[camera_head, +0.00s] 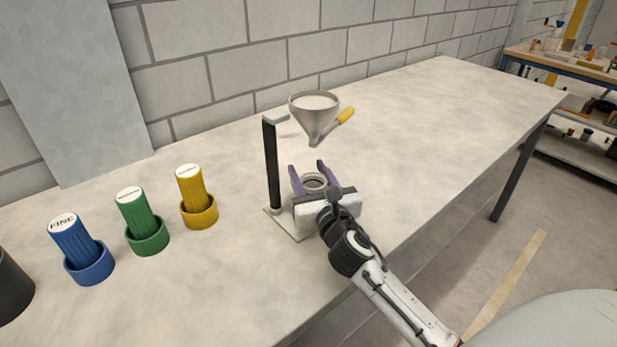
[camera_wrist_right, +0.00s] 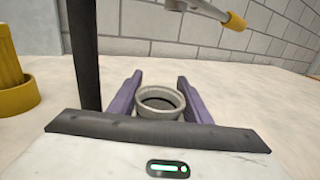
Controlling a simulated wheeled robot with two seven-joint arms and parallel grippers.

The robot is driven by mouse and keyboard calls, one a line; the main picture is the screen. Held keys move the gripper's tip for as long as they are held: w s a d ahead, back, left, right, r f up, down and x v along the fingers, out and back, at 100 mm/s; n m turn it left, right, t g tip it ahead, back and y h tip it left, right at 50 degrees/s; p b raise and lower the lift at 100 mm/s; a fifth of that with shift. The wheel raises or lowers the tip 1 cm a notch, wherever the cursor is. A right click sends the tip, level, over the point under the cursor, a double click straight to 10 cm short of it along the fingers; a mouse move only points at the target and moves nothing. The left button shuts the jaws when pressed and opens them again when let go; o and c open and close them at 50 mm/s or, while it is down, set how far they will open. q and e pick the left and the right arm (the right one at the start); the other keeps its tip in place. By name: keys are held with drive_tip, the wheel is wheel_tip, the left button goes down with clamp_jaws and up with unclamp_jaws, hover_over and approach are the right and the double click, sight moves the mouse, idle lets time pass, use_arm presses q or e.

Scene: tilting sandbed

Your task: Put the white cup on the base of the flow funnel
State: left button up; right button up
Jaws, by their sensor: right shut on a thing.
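The flow funnel (camera_head: 314,112) hangs from a dark post (camera_head: 271,165) that rises from a pale flat base (camera_head: 287,223). A yellow-handled lever (camera_head: 344,117) sits at its spout. My right gripper (camera_head: 309,178), with purple fingers, is shut on the white cup (camera_head: 314,182), below the spout and over or at the base. In the right wrist view the cup (camera_wrist_right: 160,101) is upright between the two fingers, and its inside looks dark. The cup's bottom is hidden by the gripper, so I cannot tell whether it touches the base. My left gripper is not in view.
Blue (camera_head: 88,262), green (camera_head: 148,235) and yellow (camera_head: 199,211) round holders with ribbed containers stand to the left. A dark cylindrical thing (camera_head: 10,285) is at the far left edge. The tabletop (camera_head: 440,120) is clear to the right, and a wall runs behind.

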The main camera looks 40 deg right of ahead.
drive_tip(key=shift+f, duration=0.3)
drive_tip(key=shift+f, duration=0.15)
drive_tip(key=o, duration=1)
drive_tip(key=shift+o, duration=0.2)
drive_tip(key=shift+r, duration=0.3)
drive_tip(key=v, duration=1.2)
drive_tip(key=shift+b, duration=0.4)
